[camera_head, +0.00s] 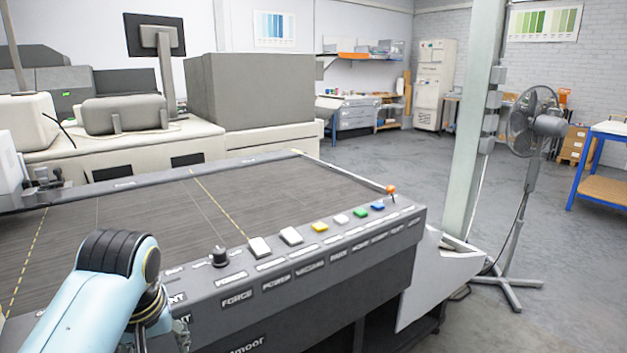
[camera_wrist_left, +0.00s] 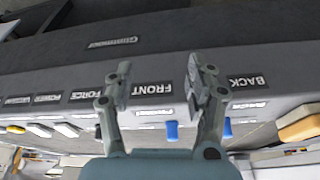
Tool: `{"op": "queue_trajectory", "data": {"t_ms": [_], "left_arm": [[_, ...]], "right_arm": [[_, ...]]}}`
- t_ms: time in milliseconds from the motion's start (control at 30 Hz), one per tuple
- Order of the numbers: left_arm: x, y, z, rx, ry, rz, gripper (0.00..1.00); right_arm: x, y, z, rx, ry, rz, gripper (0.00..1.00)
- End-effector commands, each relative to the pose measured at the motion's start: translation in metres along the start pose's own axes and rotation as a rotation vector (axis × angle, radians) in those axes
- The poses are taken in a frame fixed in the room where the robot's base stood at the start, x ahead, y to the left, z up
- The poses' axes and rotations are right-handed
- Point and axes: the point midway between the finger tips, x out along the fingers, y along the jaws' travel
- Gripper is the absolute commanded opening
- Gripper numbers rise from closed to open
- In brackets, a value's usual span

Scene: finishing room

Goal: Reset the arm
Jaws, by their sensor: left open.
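My left arm (camera_head: 100,290) comes in from the lower left in the head view, in front of the machine's control panel (camera_head: 330,265). The panel face with the labels FRONT (camera_wrist_left: 152,88) and BACK (camera_wrist_left: 247,82) lies beyond the fingers, upside down. A blue control (camera_wrist_left: 172,131) shows between the fingers, and another blue control (camera_wrist_left: 227,127) shows just right of the right finger. My right gripper is not in view.
A pillar (camera_head: 475,130) and a fan (camera_head: 535,125) stand right. Open floor (camera_head: 420,170) lies beyond.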

Motion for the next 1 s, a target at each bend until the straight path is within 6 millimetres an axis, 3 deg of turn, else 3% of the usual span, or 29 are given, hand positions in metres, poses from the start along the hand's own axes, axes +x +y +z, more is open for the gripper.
{"op": "queue_trajectory", "data": {"t_ms": [33,100,233,500,767,1000], "left_arm": [[0.000,-0.025,0.027,0.039,0.000,-0.005,0.56],[-0.007,-0.050,0.056,0.103,0.007,0.001,0.56],[-0.025,-0.080,0.095,0.205,0.019,0.013,0.56],[-0.066,-0.114,0.149,0.369,0.032,0.040,0.56],[-0.103,-0.130,0.185,0.495,0.040,0.070,0.56],[-0.038,-0.128,0.192,0.491,0.018,0.065,0.56]], "right_arm": [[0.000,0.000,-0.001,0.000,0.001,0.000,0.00],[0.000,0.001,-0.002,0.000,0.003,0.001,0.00],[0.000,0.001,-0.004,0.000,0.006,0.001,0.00],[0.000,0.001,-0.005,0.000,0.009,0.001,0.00],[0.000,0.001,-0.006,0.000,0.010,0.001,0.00],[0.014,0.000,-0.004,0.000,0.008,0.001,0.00]]}}
